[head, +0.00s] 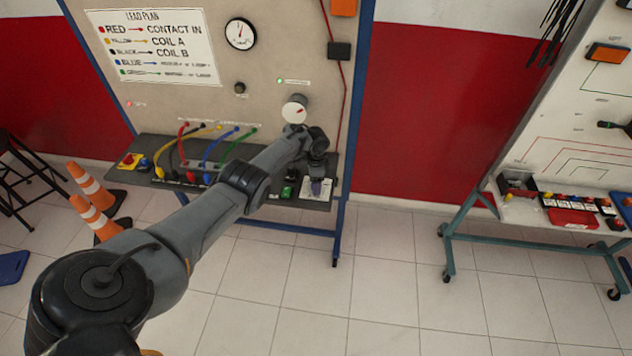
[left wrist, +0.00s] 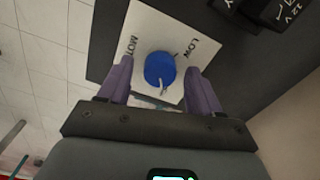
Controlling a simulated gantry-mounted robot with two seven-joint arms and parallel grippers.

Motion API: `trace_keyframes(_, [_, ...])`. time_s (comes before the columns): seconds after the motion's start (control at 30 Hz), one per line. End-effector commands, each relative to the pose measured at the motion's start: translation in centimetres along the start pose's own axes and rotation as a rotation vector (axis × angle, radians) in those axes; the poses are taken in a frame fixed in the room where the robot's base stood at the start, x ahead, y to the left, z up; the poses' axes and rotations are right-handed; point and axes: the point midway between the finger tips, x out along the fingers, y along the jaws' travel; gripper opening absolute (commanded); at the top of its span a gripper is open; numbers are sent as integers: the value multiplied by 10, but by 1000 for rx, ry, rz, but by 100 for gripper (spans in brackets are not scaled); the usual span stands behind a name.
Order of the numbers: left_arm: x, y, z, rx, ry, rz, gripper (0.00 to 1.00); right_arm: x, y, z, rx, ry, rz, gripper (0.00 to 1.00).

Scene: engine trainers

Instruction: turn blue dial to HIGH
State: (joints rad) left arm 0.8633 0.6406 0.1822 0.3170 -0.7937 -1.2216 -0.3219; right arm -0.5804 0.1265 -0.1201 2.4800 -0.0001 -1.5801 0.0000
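The blue dial (left wrist: 160,70) sits on a white plate (left wrist: 150,22) in the left wrist view. A pale pointer mark on it points toward the bottom of that view. The word LOW is at the plate's upper right, and letters reading MOT are at its left. No HIGH label is visible. My left gripper (left wrist: 159,76) is open, with one purple finger on each side of the dial and a gap on both sides. In the head view my left gripper (head: 319,186) is over the plate at the shelf's right end and hides the dial. My right gripper is not in view.
The plate lies on the dark shelf (head: 160,181) of the trainer panel (head: 270,75). Several coloured leads and a green part (head: 287,191) are left of my gripper. Orange cones (head: 90,185) stand at left. A second trainer (head: 570,130) stands at right, with clear floor between.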

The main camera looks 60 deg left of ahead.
Motion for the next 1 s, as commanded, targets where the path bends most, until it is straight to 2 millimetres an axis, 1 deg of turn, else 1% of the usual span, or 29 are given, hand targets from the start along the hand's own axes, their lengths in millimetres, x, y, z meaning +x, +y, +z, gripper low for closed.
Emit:
trace_keyframes(0.23, [-2, 0, 0, -1, 1, 0, 64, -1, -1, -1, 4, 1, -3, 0])
trace_keyframes(0.37, [-12, 0, 0, -1, 1, 0, 64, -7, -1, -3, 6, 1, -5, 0])
trace_keyframes(0.47, [-26, -1, 0, 0, 2, -2, 64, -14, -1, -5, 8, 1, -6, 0])
trace_keyframes(0.6, [-50, -1, 0, -1, 2, -2, 64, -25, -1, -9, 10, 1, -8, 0])
trace_keyframes(0.8, [-83, -1, 0, -1, 2, -2, 64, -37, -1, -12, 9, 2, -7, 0])
trace_keyframes(1.0, [-103, 0, 0, 0, 1, 0, 64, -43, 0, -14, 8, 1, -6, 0])
